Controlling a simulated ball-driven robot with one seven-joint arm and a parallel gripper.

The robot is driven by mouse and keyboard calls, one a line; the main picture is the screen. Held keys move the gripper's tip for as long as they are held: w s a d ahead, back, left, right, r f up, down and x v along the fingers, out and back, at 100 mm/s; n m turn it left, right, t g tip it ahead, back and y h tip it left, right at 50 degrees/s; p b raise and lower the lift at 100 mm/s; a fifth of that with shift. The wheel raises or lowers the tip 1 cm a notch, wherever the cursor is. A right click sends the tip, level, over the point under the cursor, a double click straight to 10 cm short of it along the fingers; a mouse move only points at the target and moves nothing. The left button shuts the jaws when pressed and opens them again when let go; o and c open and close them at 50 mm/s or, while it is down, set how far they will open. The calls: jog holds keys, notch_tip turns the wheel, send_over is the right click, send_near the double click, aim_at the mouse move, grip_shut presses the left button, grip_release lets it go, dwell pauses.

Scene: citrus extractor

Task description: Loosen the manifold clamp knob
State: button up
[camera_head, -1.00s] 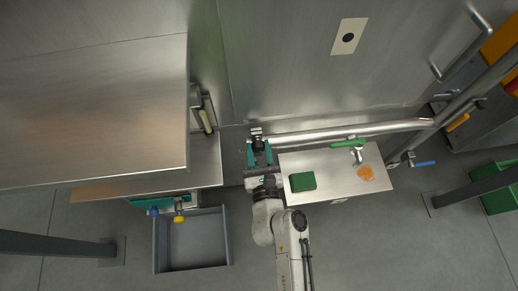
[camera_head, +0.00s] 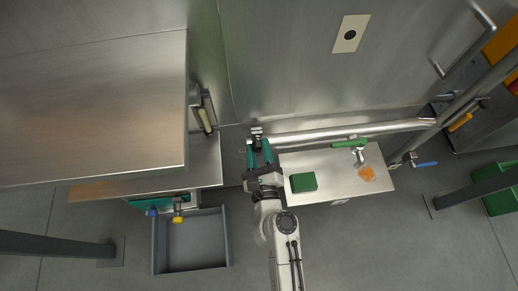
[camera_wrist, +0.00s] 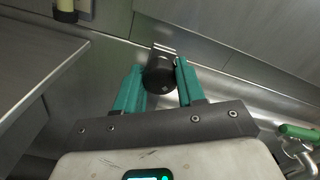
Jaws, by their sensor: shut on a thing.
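The manifold clamp knob is black and round, and it shows between my fingertips in the wrist view (camera_wrist: 159,76). A small metal clamp part (camera_wrist: 162,49) shows just beyond it. In the head view the knob (camera_head: 257,142) is small and partly hidden by my fingers, at the left end of the manifold pipe. My gripper (camera_head: 259,149) has teal fingers, one on each side of the knob, and is shut on it. The gripper also fills the lower middle of the wrist view (camera_wrist: 158,90).
The silver manifold pipe (camera_head: 340,133) runs right along the machine wall. A steel shelf (camera_head: 330,192) below it holds a green pad (camera_head: 303,182), a green-handled tool (camera_head: 348,143) and an orange smear (camera_head: 366,173). A grey bin (camera_head: 190,245) and steel counter stand at left.

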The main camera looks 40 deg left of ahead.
jog(key=o, duration=1.1)
jog(key=shift+c, duration=0.2)
jog(key=v, duration=1)
jog(key=shift+s+d+b, duration=0.2)
jog(key=shift+d+b, duration=0.1)
jog(key=shift+b, duration=0.1)
